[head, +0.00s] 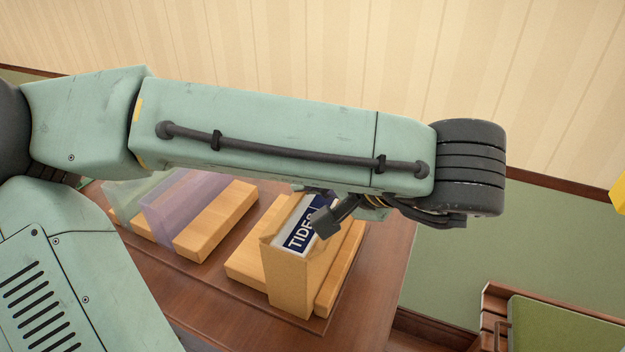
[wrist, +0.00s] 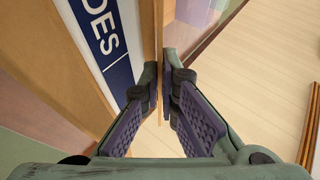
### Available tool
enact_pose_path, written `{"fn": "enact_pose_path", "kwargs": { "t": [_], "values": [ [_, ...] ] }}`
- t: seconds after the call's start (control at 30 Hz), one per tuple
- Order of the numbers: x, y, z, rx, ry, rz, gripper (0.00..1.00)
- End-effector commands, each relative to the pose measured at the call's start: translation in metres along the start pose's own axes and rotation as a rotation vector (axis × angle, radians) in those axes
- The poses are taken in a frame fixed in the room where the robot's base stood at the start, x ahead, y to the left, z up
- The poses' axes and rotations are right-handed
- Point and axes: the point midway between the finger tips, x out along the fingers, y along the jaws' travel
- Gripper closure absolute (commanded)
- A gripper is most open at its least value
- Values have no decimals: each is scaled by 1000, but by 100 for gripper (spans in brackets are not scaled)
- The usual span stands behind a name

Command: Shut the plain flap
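A tan box-like case (head: 290,285) stands on the wooden table, with a dark blue and white label reading TIDES (head: 300,235) in its upper side. In the wrist view the label (wrist: 105,35) lies left of my gripper. A thin tan panel (wrist: 159,40), seen edge-on, runs between my fingertips; it looks like the plain flap, but I cannot be certain. My gripper (wrist: 161,88) has its fingertips closed in on both sides of this panel. In the head view only a dark finger of my gripper (head: 325,223) shows beside the label; my arm hides the rest.
Flat wooden blocks (head: 217,222) lie left on the table, beside translucent purple (head: 180,205) and green (head: 135,195) shapes. The table's right edge (head: 385,290) is close to the case. A green-topped wooden piece (head: 565,330) stands at lower right. A striped wall rises behind.

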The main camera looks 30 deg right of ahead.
Motion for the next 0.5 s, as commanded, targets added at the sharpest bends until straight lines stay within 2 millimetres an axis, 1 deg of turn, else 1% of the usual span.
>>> {"fn": "enact_pose_path", "kwargs": {
  "t": [0.27, 0.3, 0.5],
  "values": [
    [0, 0, 0, 0, 0, 0, 100],
    [0, 0, 0, 0, 0, 0, 96],
    [0, 0, 0, 0, 0, 0, 82]
  ]
}}
